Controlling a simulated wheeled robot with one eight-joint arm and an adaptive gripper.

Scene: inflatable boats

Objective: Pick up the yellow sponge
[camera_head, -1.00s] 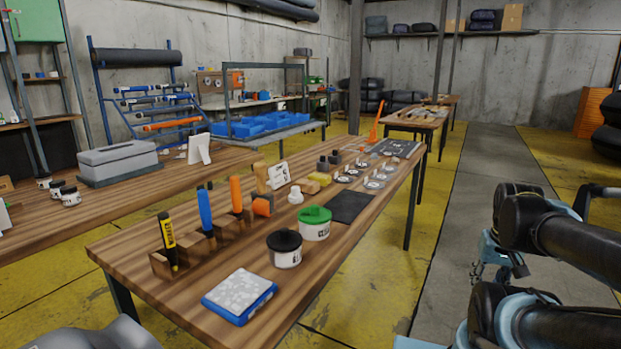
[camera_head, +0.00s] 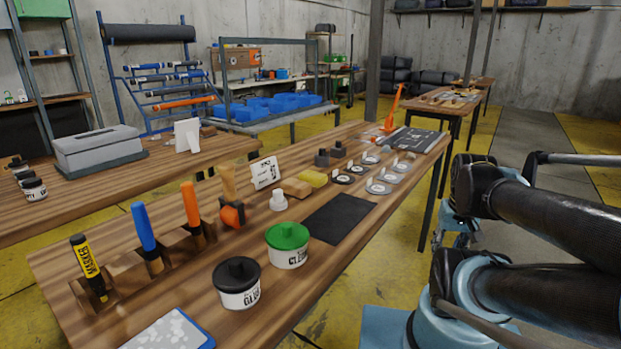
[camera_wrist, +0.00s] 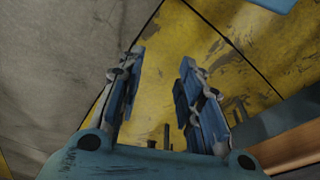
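The yellow sponge (camera_head: 313,178) lies on the wooden workbench (camera_head: 330,262) in the head view. It sits just right of a tan wooden block (camera_head: 291,187) and left of several round discs. My gripper (camera_wrist: 158,85) is open and empty in the wrist view, its two fingers apart above the yellow floor. The sponge does not show in the wrist view. In the head view my arm is at the right, beside the bench, and the gripper's fingers are not clear there.
A black-lidded jar (camera_head: 237,284), a green-lidded jar (camera_head: 287,246) and a black mat (camera_head: 340,218) lie on the near side of the bench. A small white sign (camera_head: 264,173) and a white-capped bottle (camera_head: 278,201) stand near the sponge. A tool rack is at the left.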

